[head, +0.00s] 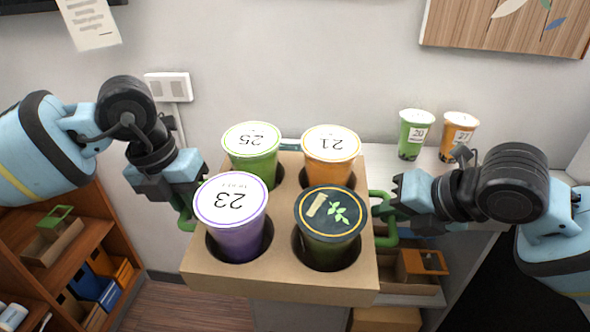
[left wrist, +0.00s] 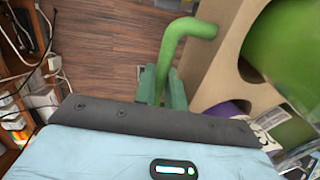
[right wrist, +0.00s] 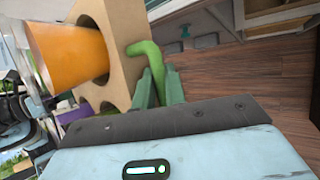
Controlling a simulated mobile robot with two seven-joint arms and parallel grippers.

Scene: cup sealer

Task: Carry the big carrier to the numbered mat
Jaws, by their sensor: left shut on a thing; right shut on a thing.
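The big carrier (head: 285,284) is a brown cardboard box held up in the middle of the head view. It bears a green cup 25 (head: 252,168), an orange cup 21 (head: 330,173), a purple cup 23 (head: 237,240) and a cup with a dark leaf lid (head: 328,250). My left gripper (head: 188,203) is shut on the green handle at its left side, seen in the left wrist view (left wrist: 188,29). My right gripper (head: 384,205) is shut on the green handle at its right side, seen in the right wrist view (right wrist: 146,48). The numbered mat is not in view.
A green cup (head: 411,137) and an orange cup (head: 457,137) stand on a white counter (head: 425,180) at the back right, against the wall. A wooden shelf (head: 75,245) with bins is at lower left. Wooden floor (head: 165,305) shows below the carrier.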

